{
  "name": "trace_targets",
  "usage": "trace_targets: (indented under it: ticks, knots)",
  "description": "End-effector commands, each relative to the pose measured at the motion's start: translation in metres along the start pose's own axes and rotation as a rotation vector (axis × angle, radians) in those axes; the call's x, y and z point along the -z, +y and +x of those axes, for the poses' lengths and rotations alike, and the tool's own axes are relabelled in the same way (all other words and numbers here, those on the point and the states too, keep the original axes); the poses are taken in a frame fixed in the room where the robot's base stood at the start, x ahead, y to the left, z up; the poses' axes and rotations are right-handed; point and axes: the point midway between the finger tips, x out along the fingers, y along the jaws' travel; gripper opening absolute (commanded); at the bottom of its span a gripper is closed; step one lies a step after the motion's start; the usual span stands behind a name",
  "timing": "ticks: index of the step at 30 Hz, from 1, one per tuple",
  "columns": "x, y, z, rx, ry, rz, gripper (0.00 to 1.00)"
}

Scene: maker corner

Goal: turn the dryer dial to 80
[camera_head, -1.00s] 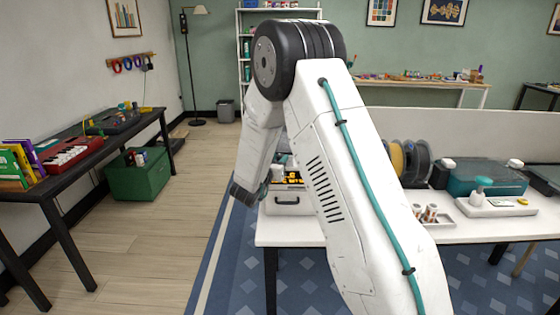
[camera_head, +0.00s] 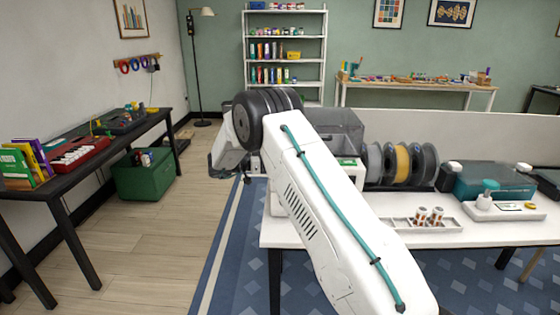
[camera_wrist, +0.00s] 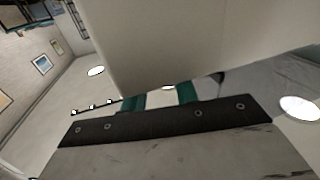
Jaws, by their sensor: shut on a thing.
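The dryer (camera_head: 338,125) appears to be the box with a smoky clear lid on the white table, partly behind my arm. Its dial does not show in either view. In the head view my gripper is around the far lower end of my arm, mostly hidden behind it. In the wrist view the two teal fingers of my gripper (camera_wrist: 160,98) reach to a large pale surface, perhaps the dryer's body, which fills the upper middle. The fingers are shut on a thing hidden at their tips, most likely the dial. The dial's reading cannot be seen.
Filament spools (camera_head: 402,163) stand just right of the dryer. A tray with small parts (camera_head: 445,226), a teal box (camera_head: 490,182) and a white scale-like device (camera_head: 508,211) lie farther right on the table (camera_head: 480,244). The floor (camera_head: 130,250) at left is open.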

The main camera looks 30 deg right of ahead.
Motion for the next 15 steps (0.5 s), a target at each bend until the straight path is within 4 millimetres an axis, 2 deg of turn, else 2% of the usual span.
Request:
trace_targets:
  ticks: [6,15]
  knots:
    - [-0.0001,-0.0037,0.0016,-0.123,-0.006,0.001,0.07]
    - [0.0009,-0.0053,0.0016,-0.198,-0.01,0.002,0.07]
